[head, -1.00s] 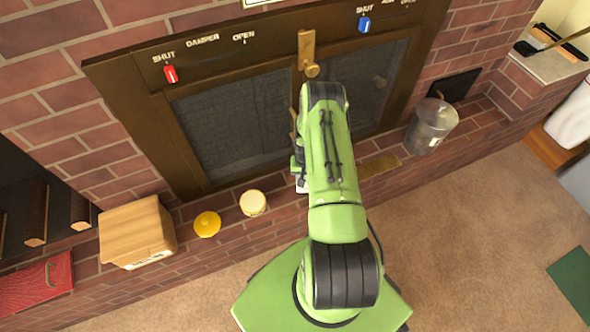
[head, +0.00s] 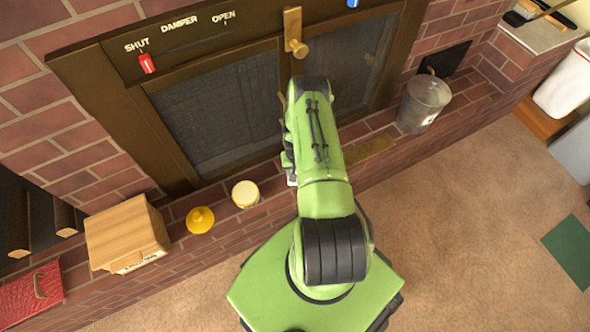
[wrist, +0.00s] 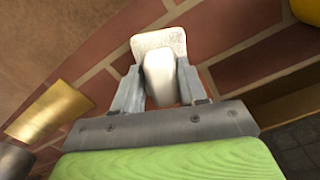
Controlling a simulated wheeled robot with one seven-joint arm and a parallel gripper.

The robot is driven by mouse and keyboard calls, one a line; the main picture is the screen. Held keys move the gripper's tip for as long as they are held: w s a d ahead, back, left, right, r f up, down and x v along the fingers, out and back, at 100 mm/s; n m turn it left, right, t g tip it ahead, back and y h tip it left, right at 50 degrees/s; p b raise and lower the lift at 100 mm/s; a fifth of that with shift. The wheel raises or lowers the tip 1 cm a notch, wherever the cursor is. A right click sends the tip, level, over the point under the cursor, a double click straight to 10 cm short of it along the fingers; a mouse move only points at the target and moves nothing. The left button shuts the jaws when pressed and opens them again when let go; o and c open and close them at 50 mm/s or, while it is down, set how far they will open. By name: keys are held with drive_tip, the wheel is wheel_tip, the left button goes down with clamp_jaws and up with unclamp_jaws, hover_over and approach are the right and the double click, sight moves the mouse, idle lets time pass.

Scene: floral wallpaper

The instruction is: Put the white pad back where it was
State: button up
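The white pad (wrist: 158,42) is between the two fingers of my gripper (wrist: 160,88) in the wrist view. It shows a flat, speckled face and a thicker rounded block in front of it. The fingers are closed against the sides of the block. The pad is over the brick ledge (wrist: 240,70); I cannot tell whether it touches the bricks. In the head view my arm hides most of the gripper, and only a small white bit (head: 292,180) shows beside it, in front of the fireplace doors.
On the ledge left of my arm stand a white-topped jar (head: 245,193), a yellow-lidded pot (head: 200,220) and a wooden box (head: 128,235). To the right are a flat brass plate (head: 370,148) and a metal bucket (head: 423,103). The fireplace doors (head: 215,115) rise behind.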

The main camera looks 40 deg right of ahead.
drive_tip(key=shift+o, duration=1.3)
drive_tip(key=shift+a, duration=0.1)
wheel_tip(320, 180, up, 12)
drive_tip(key=p, duration=0.4)
drive_tip(key=shift+r, duration=0.15)
